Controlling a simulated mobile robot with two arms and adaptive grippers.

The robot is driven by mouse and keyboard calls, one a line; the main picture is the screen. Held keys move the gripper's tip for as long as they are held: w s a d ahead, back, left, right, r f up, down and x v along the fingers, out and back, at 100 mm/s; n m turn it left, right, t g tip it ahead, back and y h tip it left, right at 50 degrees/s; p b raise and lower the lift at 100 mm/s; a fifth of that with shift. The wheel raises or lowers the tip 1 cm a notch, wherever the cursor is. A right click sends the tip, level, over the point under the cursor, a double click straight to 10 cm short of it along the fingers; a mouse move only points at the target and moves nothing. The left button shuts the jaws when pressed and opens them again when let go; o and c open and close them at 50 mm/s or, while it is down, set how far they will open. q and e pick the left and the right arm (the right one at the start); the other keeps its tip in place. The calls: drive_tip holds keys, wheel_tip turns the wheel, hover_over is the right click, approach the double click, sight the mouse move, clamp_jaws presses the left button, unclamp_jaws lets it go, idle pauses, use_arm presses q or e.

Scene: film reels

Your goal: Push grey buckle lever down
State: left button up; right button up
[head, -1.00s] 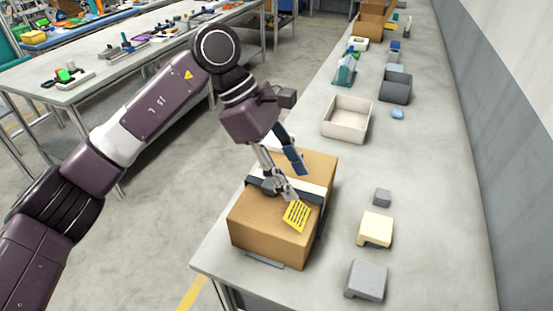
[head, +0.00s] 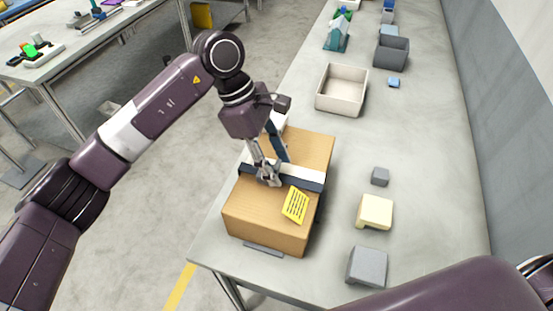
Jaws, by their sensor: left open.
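A brown cardboard box (head: 268,222) sits on the long table near its left edge, with a yellow label on top. A dark strap (head: 308,184) runs across the top of the box. The grey buckle lever is not clearly told apart from the grey metal of the fingers; the gripper partly hides the buckle area. My left gripper (head: 274,168) is open and points down over the strap on top of the box, one finger grey and one dark blue. I cannot tell whether it touches the strap or buckle. My right gripper is not in view.
Right of the box are a small grey block (head: 380,176), a cream block (head: 375,211) and a larger grey block (head: 367,266). A cream tray (head: 342,90) and a dark grey bin (head: 391,51) stand behind. My other arm's link crosses the lower right.

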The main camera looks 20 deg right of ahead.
use_arm(q)
clamp_jaws()
drive_tip(key=y+b, duration=0.1)
drive_tip(key=d+t+y+b, duration=0.1)
drive_tip(key=b, duration=0.1)
drive_tip(key=shift+s+f+t, duration=0.2)
drive_tip(key=shift+t, duration=0.1)
drive_tip(key=shift+s+d+f+t+y+b, duration=0.15)
drive_tip(key=shift+t+y+b, duration=0.2)
drive_tip(key=shift+y+b, duration=0.25)
drive_tip(key=shift+s+d+r+t+y+b, duration=0.15)
drive_tip(key=shift+t+y+b, duration=0.2)
drive_tip(key=shift+y+b, duration=0.25)
drive_tip(key=shift+s+d+f+t+y+b, duration=0.2)
drive_tip(key=shift+t+y+b, duration=0.3)
drive_tip(key=shift+y, duration=0.2)
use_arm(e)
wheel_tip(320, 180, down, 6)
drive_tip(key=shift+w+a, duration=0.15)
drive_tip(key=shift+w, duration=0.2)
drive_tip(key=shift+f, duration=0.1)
use_arm(q)
unclamp_jaws()
